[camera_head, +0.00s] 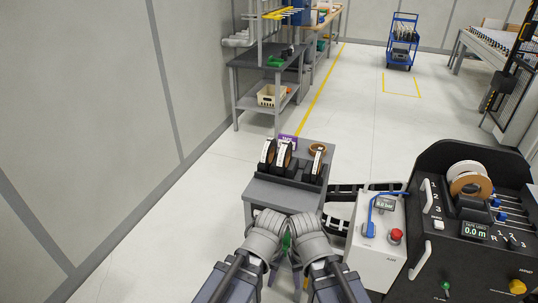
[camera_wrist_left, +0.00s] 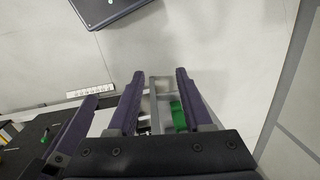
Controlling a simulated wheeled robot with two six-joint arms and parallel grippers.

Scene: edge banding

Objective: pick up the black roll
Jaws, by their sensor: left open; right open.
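I cannot tell which one the task means. My left gripper (camera_head: 263,232) and right gripper (camera_head: 306,233) are close together at the cart's front, apart from the rolls. In the left wrist view my left gripper (camera_wrist_left: 158,100) is open, with no roll between its fingers. My right gripper is open.
A black machine (camera_head: 440,170) and white control box (camera_head: 376,262) stand right. A workbench (camera_head: 265,60) stands beyond. The left wall is close; floor between is clear.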

